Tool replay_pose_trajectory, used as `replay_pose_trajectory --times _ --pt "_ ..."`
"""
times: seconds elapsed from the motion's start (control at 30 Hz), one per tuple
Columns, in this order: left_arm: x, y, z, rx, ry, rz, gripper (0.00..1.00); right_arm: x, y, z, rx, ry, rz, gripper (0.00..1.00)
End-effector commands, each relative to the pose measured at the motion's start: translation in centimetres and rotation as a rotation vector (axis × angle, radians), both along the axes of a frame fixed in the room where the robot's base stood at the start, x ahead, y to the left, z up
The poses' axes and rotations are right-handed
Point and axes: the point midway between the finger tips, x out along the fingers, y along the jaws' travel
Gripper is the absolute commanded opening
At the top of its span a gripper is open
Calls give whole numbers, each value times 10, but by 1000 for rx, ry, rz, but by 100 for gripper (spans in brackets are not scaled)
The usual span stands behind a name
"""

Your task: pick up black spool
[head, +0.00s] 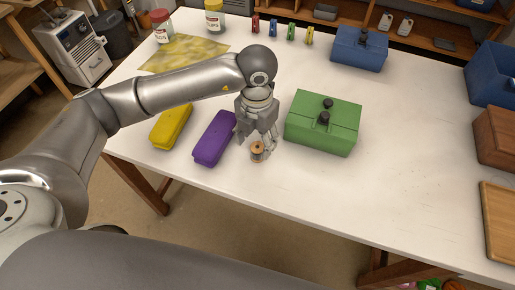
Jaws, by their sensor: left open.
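A small spool (257,151) with a dark top and tan, wood-like sides stands on the white table near its front edge. It is the only spool that I can make out. My left gripper (259,142) points down right above and around the spool. Its fingers are open, with the spool at their tips; whether they touch it I cannot tell. The fingers hide part of the spool's upper side. My right gripper is not in view.
A purple case (214,139) is close left of the gripper, a yellow case (171,127) beyond it. A green box (323,122) with black knobs stands close right. A blue box (359,48), clips and jars are at the back. The table's front right is clear.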

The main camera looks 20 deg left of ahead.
Motion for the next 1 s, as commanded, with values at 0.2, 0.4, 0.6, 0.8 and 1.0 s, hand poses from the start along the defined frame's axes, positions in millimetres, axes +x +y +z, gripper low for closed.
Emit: replay_pose_trajectory --times 0.2,0.4,0.6,0.8,1.0 --pt "0 1 -16 0 4 -1 58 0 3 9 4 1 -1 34" --pt "2 2 -47 -1 3 -1 58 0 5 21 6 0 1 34" --pt "3 2 -60 -2 0 -2 58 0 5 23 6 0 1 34" --pt "3 2 -60 -2 0 -2 53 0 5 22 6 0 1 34" --pt "3 2 -60 -2 0 -2 27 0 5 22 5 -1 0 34"
